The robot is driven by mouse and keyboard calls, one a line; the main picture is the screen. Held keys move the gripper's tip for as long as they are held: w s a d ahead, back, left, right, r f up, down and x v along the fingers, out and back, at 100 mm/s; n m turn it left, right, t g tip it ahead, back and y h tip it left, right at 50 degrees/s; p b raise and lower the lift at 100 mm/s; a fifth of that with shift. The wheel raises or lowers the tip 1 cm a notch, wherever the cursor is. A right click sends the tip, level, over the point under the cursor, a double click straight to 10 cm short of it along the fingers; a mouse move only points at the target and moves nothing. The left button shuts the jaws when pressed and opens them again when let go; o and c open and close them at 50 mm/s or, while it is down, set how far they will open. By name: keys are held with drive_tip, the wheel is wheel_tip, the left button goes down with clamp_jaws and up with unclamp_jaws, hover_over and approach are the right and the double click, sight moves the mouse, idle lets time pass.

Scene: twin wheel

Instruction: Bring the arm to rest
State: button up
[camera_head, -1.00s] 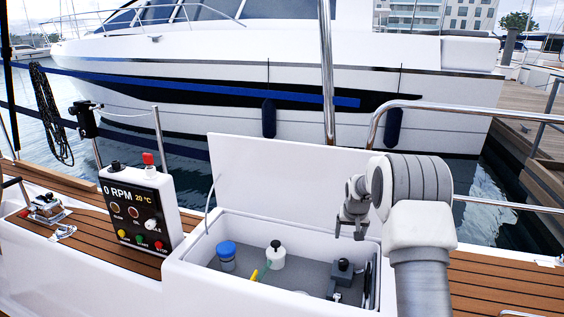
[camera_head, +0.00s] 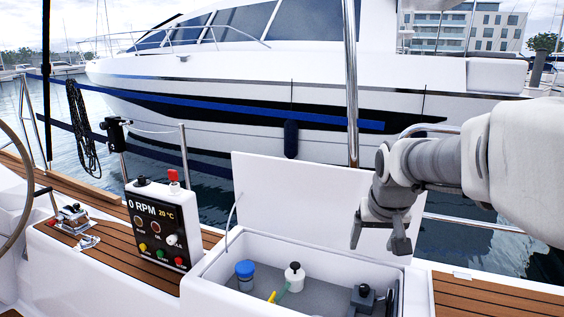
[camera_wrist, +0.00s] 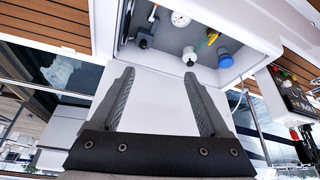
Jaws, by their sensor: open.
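My arm reaches in from the right in the head view, bent, with my gripper (camera_head: 378,238) hanging at its end. The gripper is open and empty, in front of the right part of the raised white locker lid (camera_head: 290,200) and above the open locker (camera_head: 215,270). In the wrist view the two fingers of my gripper (camera_wrist: 160,95) stand apart with only the white lid behind them. Nothing is held.
In the locker are a blue-capped jar (camera_head: 245,275), a white bottle with a black cap (camera_head: 294,276), a yellow-ended item (camera_head: 272,297) and a dark device (camera_head: 362,298). A control panel (camera_head: 157,225) stands left. A steel post (camera_head: 352,90) rises behind the lid.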

drive_tip(key=s+a+n, duration=0.1)
drive_tip(key=s+a, duration=0.1)
drive_tip(key=s, duration=0.9)
drive_tip(key=s+a, duration=0.2)
drive_tip(key=s, duration=0.8)
wheel_tip(320, 180, up, 21)
drive_tip(key=p, duration=2.1)
drive_tip(key=shift+s+r+y, duration=0.15)
drive_tip(key=shift+s+y, duration=0.25)
drive_tip(key=shift+a, duration=0.1)
